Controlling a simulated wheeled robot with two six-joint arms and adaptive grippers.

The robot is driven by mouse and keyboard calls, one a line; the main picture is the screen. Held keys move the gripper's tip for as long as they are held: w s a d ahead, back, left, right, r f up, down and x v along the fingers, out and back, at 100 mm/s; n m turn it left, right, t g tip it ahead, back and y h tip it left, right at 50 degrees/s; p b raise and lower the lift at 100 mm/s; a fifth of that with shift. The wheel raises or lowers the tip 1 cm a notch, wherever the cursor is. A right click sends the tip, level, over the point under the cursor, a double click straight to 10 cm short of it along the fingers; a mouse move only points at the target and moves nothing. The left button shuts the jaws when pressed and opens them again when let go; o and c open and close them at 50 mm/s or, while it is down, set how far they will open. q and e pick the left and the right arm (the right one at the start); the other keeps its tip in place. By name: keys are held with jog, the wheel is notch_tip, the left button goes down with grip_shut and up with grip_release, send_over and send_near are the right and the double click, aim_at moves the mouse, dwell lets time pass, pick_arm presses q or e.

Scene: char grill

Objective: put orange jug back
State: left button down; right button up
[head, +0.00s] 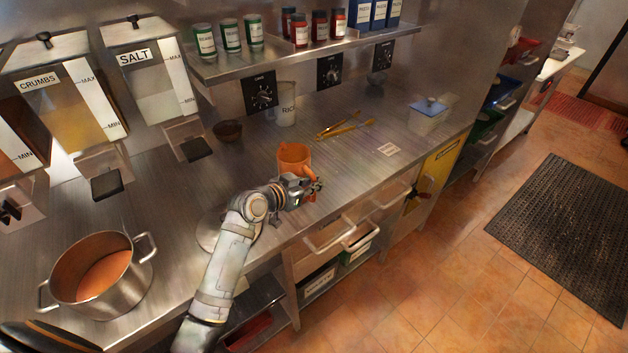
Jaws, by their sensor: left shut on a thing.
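The orange jug (293,156) is near the middle of the steel counter in the head view, close to the front edge. My left gripper (315,187) is at the jug's lower front side, shut on the jug. The gripper and wrist cover the jug's lower part. I cannot tell whether the jug's base touches the counter. My right gripper is not in view.
A steel pot (102,275) of orange liquid stands at the left. Behind the jug are a clear rice jug (285,104), a small dark bowl (228,130) and yellow tongs (344,126). A lidded container (428,114) stands at the right. Open drawers (345,225) sit below the counter edge.

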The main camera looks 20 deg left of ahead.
pick_arm(q)
jog(key=shift+f, duration=0.1)
jog(key=c, duration=1.8)
grip_release()
jog(key=shift+f, duration=0.15)
jog(key=o, duration=0.4)
jog(key=shift+o, duration=0.2)
jog(key=shift+r, duration=0.35)
jog(key=v, duration=1.2)
